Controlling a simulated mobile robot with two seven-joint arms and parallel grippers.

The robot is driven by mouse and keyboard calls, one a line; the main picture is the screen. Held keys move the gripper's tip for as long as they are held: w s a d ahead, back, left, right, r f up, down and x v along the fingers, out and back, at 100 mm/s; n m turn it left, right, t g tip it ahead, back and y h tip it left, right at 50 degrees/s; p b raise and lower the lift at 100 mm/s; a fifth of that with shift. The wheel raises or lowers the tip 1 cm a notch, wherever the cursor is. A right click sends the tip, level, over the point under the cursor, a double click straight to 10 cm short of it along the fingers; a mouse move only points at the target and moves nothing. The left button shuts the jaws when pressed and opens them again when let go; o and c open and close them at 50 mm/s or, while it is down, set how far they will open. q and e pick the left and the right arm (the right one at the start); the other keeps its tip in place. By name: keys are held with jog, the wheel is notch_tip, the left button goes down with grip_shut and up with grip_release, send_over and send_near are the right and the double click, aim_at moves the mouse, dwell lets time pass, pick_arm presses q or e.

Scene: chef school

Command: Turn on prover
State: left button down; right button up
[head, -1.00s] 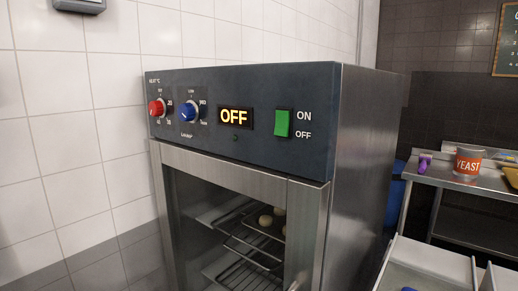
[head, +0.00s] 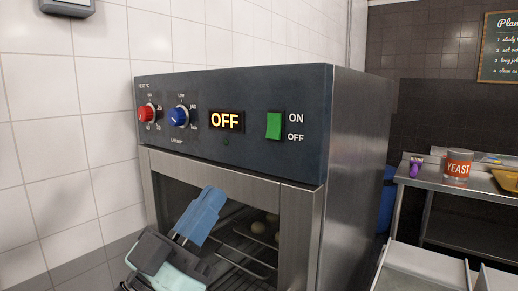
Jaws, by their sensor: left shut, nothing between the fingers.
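The prover (head: 357,150) is a steel cabinet with a dark control panel along its top front. The panel has a red knob (head: 145,113), a blue knob (head: 178,117), a lit display (head: 227,121) reading OFF, and a green rocker switch (head: 274,125) marked ON above and OFF below. My left gripper (head: 208,203) is in front of the prover's door, below the panel, to the lower left of the switch and apart from it. Its blue fingers are shut with nothing between them. My right gripper is not in view.
Round dough pieces sit on wire racks inside the prover (head: 258,228). On the right, a steel table (head: 430,182) holds a yeast tin (head: 457,165), a purple item (head: 414,167) and a yellow tray (head: 507,180). A tiled wall (head: 60,130) is on the left.

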aim_at(272, 130)
pick_arm(q)
jog(key=shift+w, duration=0.1)
jog(key=p+x, duration=0.2)
jog(key=x, duration=0.2)
jog(key=f+p+x, duration=0.1)
jog(key=p+x, duration=0.1)
jog(key=x, duration=0.2)
jog(key=w+p+x, duration=0.1)
jog(key=p+x, duration=0.1)
jog(key=x, duration=0.2)
jog(key=shift+w+d+f+p, duration=0.15)
jog(key=shift+d+f+p, duration=0.05)
jog(key=shift+d+p, duration=0.15)
jog(key=shift+w+d+f, duration=0.2)
jog(key=shift+w+d, duration=0.1)
jog(key=shift+d, duration=0.05)
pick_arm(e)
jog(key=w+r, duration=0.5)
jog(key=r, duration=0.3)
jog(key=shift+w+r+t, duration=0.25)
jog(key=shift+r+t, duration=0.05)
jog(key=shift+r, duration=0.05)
